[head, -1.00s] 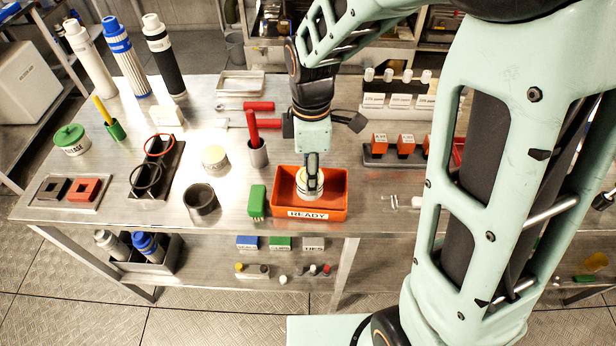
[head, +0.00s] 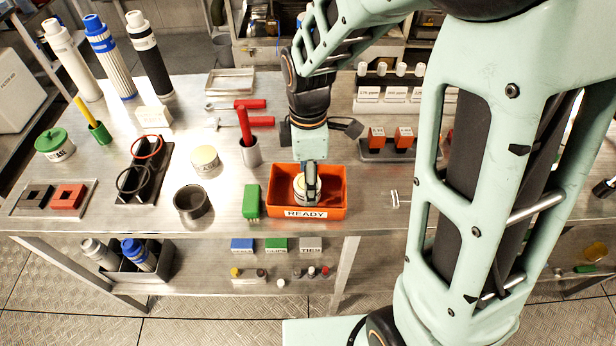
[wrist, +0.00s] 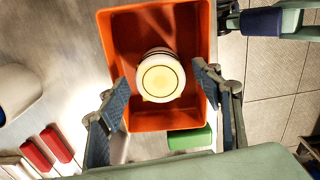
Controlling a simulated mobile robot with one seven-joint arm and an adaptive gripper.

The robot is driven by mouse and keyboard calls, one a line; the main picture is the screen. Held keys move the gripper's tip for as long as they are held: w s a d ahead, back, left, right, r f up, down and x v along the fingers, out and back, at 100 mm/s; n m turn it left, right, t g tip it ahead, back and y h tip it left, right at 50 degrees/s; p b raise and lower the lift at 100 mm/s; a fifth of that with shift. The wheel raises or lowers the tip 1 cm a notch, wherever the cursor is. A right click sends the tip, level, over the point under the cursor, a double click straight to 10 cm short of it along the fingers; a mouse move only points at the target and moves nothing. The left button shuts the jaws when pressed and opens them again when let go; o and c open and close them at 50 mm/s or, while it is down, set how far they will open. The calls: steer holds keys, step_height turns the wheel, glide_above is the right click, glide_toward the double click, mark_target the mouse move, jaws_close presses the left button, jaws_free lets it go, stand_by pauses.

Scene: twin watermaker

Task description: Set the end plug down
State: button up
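The end plug, a cream-white round piece with a ring on its top face (wrist: 161,78), stands in the orange tray labelled READY (head: 306,213). It is near the tray's middle in the head view, partly hidden by my gripper (head: 312,190). In the wrist view my gripper (wrist: 161,76) has its two fingers spread, one on each side of the plug, with orange tray floor showing between plug and fingers. The plug appears to rest on the tray floor. The tray also shows in the wrist view (wrist: 118,30).
A green block (head: 251,201) stands close at the tray's left. A grey cup with a red-handled tool (head: 249,151) is behind it. Small bare table lies right of the tray.

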steer(key=shift+r, duration=0.1)
step_height(320, 180, up, 12)
steer(key=p, duration=0.1)
stand_by(0.5)
